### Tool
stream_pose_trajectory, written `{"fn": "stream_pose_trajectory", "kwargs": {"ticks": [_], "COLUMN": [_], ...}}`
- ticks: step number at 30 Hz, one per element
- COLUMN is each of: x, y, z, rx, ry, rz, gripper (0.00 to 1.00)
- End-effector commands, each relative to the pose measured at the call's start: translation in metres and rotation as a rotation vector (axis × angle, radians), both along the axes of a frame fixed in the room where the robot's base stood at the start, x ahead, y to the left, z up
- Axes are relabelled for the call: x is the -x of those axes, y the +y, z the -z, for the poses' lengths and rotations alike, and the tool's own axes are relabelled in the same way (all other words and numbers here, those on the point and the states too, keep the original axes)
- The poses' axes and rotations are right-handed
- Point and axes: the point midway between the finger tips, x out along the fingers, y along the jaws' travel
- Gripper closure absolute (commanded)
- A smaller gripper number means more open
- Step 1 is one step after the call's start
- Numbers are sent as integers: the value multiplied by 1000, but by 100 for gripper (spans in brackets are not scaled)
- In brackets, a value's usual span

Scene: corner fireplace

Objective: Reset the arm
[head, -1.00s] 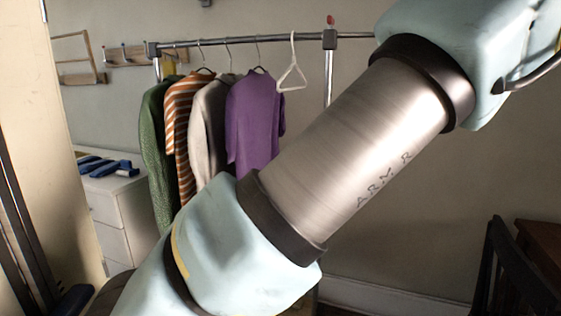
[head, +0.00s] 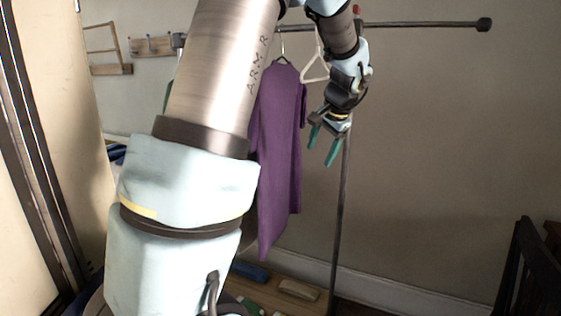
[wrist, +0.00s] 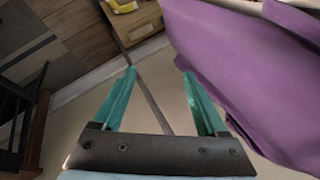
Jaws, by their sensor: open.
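My gripper (head: 322,146) is open, with two green fingers pointing down, in the upper middle of the head view. It also shows in the wrist view (wrist: 158,82), where nothing is between the fingers. It is right of the purple garment (head: 278,150), which hangs on the rail, and near the white hanger (head: 316,66). In the wrist view the purple garment (wrist: 240,65) fills the upper right, close to the right finger. My arm crosses the left half of the head view and hides most of the other clothes.
The clothes rail (head: 430,26) runs across the top, with its post (head: 343,215) below my gripper. A dark chair (head: 522,270) stands at the lower right. Items lie on the low shelf (head: 270,290). Wall hooks (head: 153,46) are at the upper left. Open floor lies right of the rail.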

Motion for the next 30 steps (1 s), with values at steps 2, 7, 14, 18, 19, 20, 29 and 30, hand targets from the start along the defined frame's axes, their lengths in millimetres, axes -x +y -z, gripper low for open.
{"fn": "stream_pose_trajectory", "kwargs": {"ticks": [2,7,14,18,19,20,29,30], "x": [30,106,186,205,206,207,207,207], "y": [50,121,167,174,175,175,175,175], "z": [26,71,104,111,112,112,112,112], "rx": [84,252,387,414,415,416,415,415], "ry": [72,177,228,235,235,236,236,236], "rz": [-128,-396,-671,-737,-741,-743,-741,-741], "gripper": [25,25,25,25,25,25,25,25]}}
